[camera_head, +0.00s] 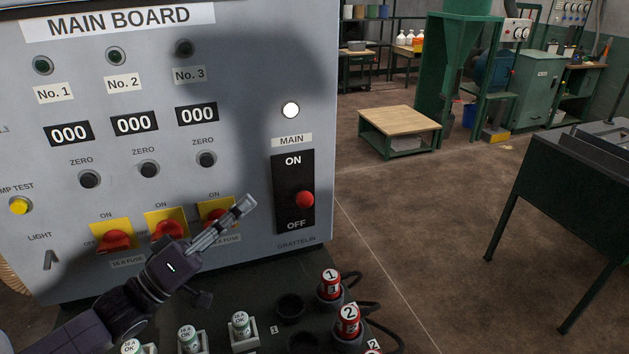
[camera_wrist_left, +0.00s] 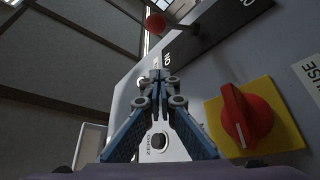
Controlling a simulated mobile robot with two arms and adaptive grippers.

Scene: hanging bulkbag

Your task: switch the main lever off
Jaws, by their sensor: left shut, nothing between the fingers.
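The main lever shows as a red ball knob (camera_head: 305,199) on a black plate (camera_head: 293,178) marked ON at the top and OFF at the bottom. The knob appears a little below the plate's middle, nearer OFF. In the left wrist view the red knob (camera_wrist_left: 155,24) stands out from the panel beyond my fingertips. My left gripper (camera_head: 246,204) is shut and empty, left of the knob and apart from it, in front of the No. 3 red switch (camera_head: 217,214). It also shows in the left wrist view (camera_wrist_left: 157,76). My right gripper is not in view.
A white lamp (camera_head: 291,110) glows above the MAIN label. Red rotary switches on yellow plates (camera_head: 114,240) sit left of my gripper. Below the panel, a dark shelf holds red numbered plugs (camera_head: 348,321) and white-capped fuses (camera_head: 240,325). Open floor lies right of the panel.

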